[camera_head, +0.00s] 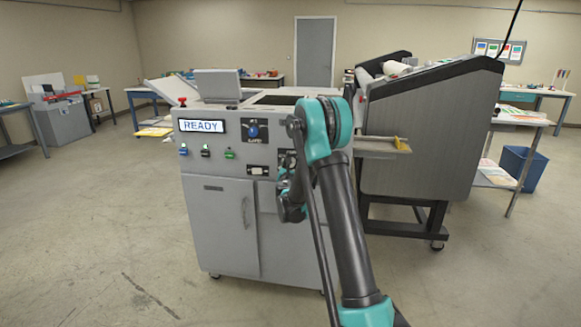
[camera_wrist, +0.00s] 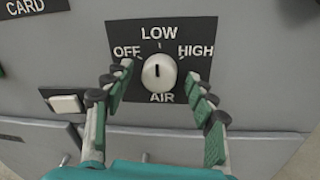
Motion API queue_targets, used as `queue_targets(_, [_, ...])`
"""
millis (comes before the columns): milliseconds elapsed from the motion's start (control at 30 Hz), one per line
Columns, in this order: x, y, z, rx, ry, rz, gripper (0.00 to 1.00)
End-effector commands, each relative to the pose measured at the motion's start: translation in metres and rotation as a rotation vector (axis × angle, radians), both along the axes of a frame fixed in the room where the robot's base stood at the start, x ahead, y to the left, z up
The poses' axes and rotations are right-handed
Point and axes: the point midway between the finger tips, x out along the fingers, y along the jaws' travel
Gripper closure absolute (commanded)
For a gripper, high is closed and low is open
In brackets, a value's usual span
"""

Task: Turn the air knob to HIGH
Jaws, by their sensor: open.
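The air knob (camera_wrist: 159,75) is a round, pale knob on a black plate marked OFF, LOW, HIGH and AIR, in the middle of the wrist view. Its dark mark stands about upright, toward LOW at the top. My gripper (camera_wrist: 159,82) is open, with one finger left of the knob and one right. Both fingertips lie over the plate in the picture, with gaps to the knob; how far they are from the panel is hard to tell. In the head view my arm hides the knob and most of its plate (camera_head: 286,159).
A pale rocker switch (camera_wrist: 66,104) sits left of the air plate. The grey laminator (camera_head: 420,130) stands at right. Open floor lies at left.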

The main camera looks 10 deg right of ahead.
Motion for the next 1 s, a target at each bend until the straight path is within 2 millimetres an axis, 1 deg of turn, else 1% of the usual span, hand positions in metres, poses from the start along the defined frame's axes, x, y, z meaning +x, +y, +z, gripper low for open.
queue_targets(100, [-0.0002,0.0000,0.0000,0.000,0.000,0.000,0.43])
queue_targets(133, [-0.0002,0.0000,0.0001,0.000,0.000,0.000,0.46])
queue_targets(500, [-0.0004,0.0001,0.0001,0.000,0.000,0.000,0.92])
queue_targets(533, [-0.0004,0.0000,0.0001,0.000,0.000,0.000,0.94])
queue_targets(767, [-0.0004,-0.0001,-0.0001,0.020,-0.006,-0.001,0.94])
queue_targets(1000, [-0.0004,-0.0002,-0.0005,0.125,-0.041,-0.001,0.94])
